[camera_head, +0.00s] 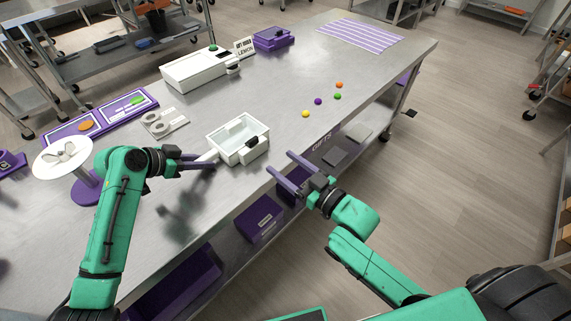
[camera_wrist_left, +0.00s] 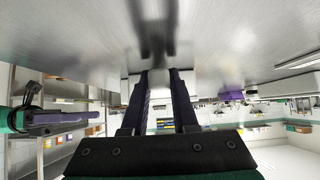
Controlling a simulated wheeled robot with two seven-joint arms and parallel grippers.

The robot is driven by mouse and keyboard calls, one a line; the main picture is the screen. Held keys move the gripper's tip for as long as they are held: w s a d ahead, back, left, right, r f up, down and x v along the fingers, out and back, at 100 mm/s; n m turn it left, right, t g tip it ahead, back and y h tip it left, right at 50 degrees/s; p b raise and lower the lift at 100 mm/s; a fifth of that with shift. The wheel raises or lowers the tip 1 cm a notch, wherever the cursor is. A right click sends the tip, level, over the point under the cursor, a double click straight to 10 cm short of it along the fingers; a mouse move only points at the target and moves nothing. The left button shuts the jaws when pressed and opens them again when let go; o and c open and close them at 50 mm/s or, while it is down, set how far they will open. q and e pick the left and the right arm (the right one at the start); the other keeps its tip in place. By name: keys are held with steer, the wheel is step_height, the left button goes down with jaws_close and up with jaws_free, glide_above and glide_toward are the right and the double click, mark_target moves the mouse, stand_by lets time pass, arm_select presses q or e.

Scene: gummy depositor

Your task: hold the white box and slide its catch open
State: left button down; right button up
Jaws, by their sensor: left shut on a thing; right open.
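The white box (camera_head: 228,152) is an open-topped tray with clear-looking inner walls, near the front edge of the steel table. A dark catch (camera_head: 252,142) sits on its right side. My left gripper (camera_head: 211,160) is shut on the box's white handle at its left side. In the left wrist view its fingers (camera_wrist_left: 162,72) reach toward a pale shape, and the exact grip is hard to see. My right gripper (camera_head: 279,161) is open and empty, to the right of the box and apart from it, by the table edge.
Several coloured gummies, including a yellow one (camera_head: 305,114), lie right of the box. Table around the gummies is free.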

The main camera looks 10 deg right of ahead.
arm_select(q)
steer(key=c, duration=0.6)
jaws_free()
